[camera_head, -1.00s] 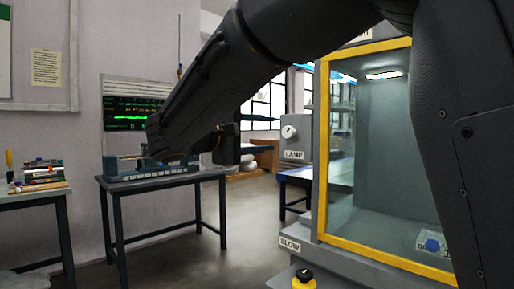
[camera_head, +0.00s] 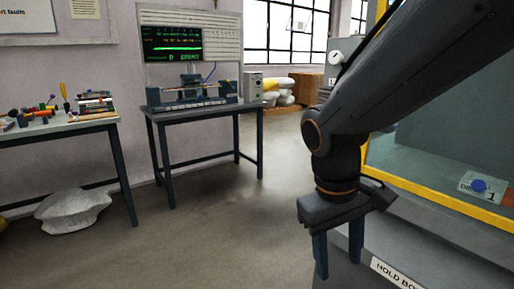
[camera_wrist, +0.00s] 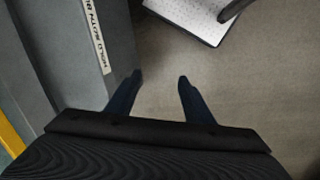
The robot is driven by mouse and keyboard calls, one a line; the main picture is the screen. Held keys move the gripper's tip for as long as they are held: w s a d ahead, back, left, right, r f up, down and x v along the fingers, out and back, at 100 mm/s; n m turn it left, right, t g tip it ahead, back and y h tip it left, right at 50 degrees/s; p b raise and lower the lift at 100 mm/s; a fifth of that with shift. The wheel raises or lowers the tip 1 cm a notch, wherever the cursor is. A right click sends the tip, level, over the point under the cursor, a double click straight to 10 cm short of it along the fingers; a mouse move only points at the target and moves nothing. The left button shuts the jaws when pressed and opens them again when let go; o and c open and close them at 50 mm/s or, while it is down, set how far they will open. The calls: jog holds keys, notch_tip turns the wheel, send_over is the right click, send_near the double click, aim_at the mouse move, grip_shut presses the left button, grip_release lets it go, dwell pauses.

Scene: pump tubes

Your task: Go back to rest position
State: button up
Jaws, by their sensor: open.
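My gripper (camera_head: 338,262) hangs below my bent arm at the right of the head view, its fingers pointing down. Its fingers are apart with nothing between them. In the wrist view the gripper (camera_wrist: 158,82) shows two dark blue fingers, spread over bare grey floor. It is beside the grey cabinet with the yellow-framed window (camera_head: 440,205), in front of a ledge labelled "HOLD BO…" (camera_head: 398,272). The label also shows in the wrist view (camera_wrist: 97,35). Part of the cabinet is hidden behind my arm.
A dark table (camera_head: 210,136) at the back carries a device (camera_head: 190,98) under a green-text screen (camera_head: 172,44). A cluttered workbench (camera_head: 60,126) stands at left, a white sack (camera_head: 72,210) below it. The floor between (camera_head: 215,230) is clear. A speckled white panel (camera_wrist: 195,15) shows in the wrist view.

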jog(key=s+a+f+m+y, duration=0.2)
jog(key=s+a+f+y, duration=0.1)
jog(key=s, duration=0.1)
jog(key=d+r+m+h+p, duration=0.1)
jog(key=d+r+p, duration=0.6)
jog(key=p, duration=0.6)
jog(key=shift+r+m+p, duration=0.25)
jog(key=shift+m+p, duration=0.05)
jog(key=shift+m, duration=0.1)
jog(key=shift+w, duration=0.1)
